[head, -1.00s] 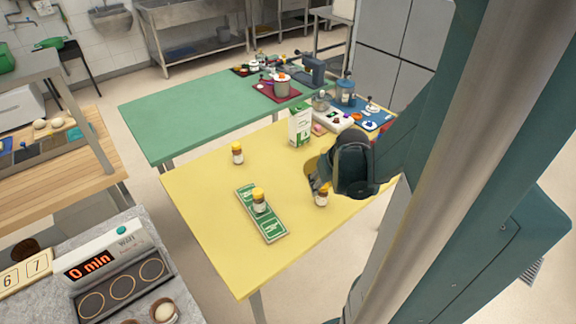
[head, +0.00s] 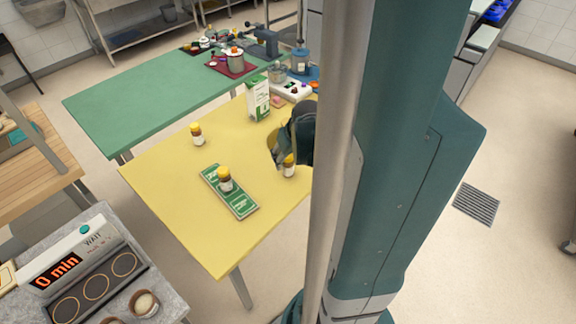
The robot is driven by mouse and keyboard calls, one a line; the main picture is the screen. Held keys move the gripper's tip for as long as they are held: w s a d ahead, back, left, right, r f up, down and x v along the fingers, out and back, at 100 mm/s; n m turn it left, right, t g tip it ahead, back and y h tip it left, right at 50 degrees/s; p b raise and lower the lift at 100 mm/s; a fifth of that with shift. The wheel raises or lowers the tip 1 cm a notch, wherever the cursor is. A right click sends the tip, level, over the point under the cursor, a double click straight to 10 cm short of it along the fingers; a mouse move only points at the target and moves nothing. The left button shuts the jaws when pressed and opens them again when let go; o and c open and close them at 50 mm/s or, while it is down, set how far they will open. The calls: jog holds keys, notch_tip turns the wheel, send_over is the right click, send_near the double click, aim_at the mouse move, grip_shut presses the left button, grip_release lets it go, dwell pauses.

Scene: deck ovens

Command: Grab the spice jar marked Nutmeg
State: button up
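Three small spice jars with yellow lids stand on the yellow table (head: 190,227). One jar (head: 197,135) stands alone at the left. A second jar (head: 225,180) stands on a green and white board (head: 240,205). A third jar (head: 289,166) stands at the right, right by my gripper (head: 277,160). The labels are too small to read, so I cannot tell which is Nutmeg. My gripper is dark and partly hidden by my own column. Its fingers are not clear, and I cannot tell whether they touch the third jar.
A white and green carton (head: 258,98) stands behind my gripper, with a white tray (head: 290,90) beside it. A green table (head: 150,95) lies beyond, with a pot (head: 234,60) on a dark red mat. The front of the yellow table is clear.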

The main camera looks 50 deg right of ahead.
aim_at(285, 162)
dwell(0.4)
jog(key=shift+b+x, duration=0.85)
jog(key=shift+x, duration=1.7)
jog(key=shift+c, duration=0.2)
jog(key=c, duration=1.1)
